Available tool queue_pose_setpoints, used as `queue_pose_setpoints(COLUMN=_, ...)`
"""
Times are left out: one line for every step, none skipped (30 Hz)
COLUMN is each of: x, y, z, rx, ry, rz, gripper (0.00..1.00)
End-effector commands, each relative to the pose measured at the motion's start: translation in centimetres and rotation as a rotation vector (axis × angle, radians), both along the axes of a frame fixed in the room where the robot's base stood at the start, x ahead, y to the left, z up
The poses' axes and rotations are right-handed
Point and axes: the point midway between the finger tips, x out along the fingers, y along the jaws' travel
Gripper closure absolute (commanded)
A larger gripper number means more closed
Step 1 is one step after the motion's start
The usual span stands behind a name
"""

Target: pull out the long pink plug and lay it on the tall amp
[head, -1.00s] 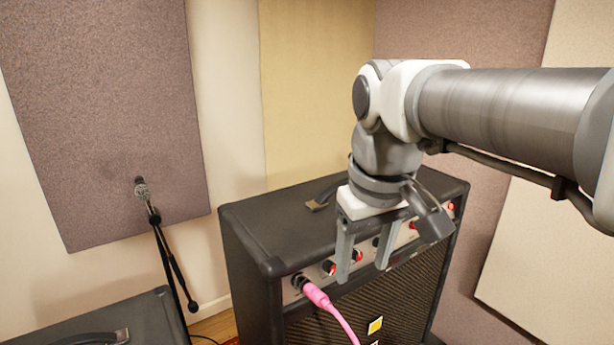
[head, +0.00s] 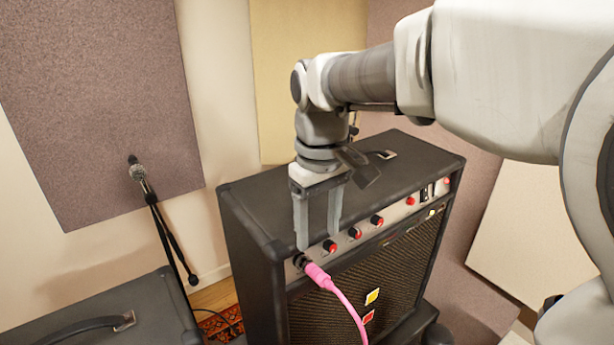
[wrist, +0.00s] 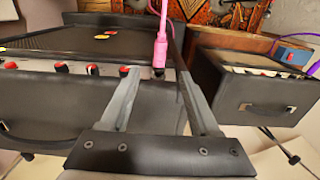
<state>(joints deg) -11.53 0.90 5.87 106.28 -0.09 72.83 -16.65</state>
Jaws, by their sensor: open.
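The long pink plug (head: 317,274) sits in a jack at the left end of the front panel of a black amp (head: 245,225), and its pink cable hangs down in front. This amp stands higher in the head view than the one at lower left. My gripper (head: 318,242) points down, open and empty, just above the plug at the panel's upper edge. In the wrist view the plug (wrist: 160,50) shows between and a little beyond the fingertips of my gripper (wrist: 159,75). I cannot tell whether a finger touches it.
The amp top is bare apart from a handle (head: 385,155). A lower black amp (head: 150,300) stands at lower left, with a microphone on a stand (head: 138,172) behind. Red knobs (head: 377,221) line the panel. The wrist view shows a blue box (wrist: 291,55) with a purple cable.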

Motion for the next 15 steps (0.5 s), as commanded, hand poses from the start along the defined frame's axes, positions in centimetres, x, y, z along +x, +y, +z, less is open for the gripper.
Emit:
queue_pose_setpoints(x=-0.1, y=0.0, z=-1.2, rx=-0.002, ry=0.005, rz=0.000, gripper=0.38)
queue_pose_setpoints(x=-0.1, y=0.0, z=-1.8, rx=-0.001, ry=0.005, rz=0.000, gripper=0.38)
queue_pose_setpoints(x=-0.1, y=0.0, z=-2.6, rx=-0.001, ry=0.005, rz=0.000, gripper=0.38)
queue_pose_setpoints(x=-0.1, y=0.0, z=-3.2, rx=-0.001, ry=0.005, rz=0.000, gripper=0.38)
queue_pose_setpoints(x=-0.1, y=0.0, z=-3.8, rx=-0.001, ry=0.005, rz=0.000, gripper=0.38)
queue_pose_setpoints(x=-0.1, y=0.0, z=-4.5, rx=-0.001, ry=0.004, rz=-0.001, gripper=0.38)
queue_pose_setpoints(x=-0.1, y=0.0, z=-5.0, rx=-0.002, ry=0.005, rz=-0.001, gripper=0.38)
queue_pose_setpoints(x=-0.1, y=0.0, z=-5.6, rx=-0.001, ry=0.004, rz=-0.001, gripper=0.38)
queue_pose_setpoints(x=-0.1, y=0.0, z=-6.2, rx=-0.001, ry=0.004, rz=-0.001, gripper=0.38)
queue_pose_setpoints(x=-0.1, y=0.0, z=-6.7, rx=-0.001, ry=0.004, rz=-0.001, gripper=0.38)
queue_pose_setpoints(x=-0.1, y=0.0, z=-7.1, rx=-0.001, ry=0.004, rz=-0.001, gripper=0.38)
queue_pose_setpoints(x=0.0, y=0.0, z=-7.6, rx=-0.001, ry=0.003, rz=-0.001, gripper=0.38)
queue_pose_setpoints(x=0.0, y=0.0, z=-7.9, rx=-0.001, ry=0.003, rz=-0.001, gripper=0.38)
queue_pose_setpoints(x=0.0, y=0.0, z=-8.2, rx=0.000, ry=0.002, rz=-0.001, gripper=0.38)
queue_pose_setpoints(x=0.0, y=0.0, z=-8.5, rx=0.000, ry=0.002, rz=-0.001, gripper=0.38)
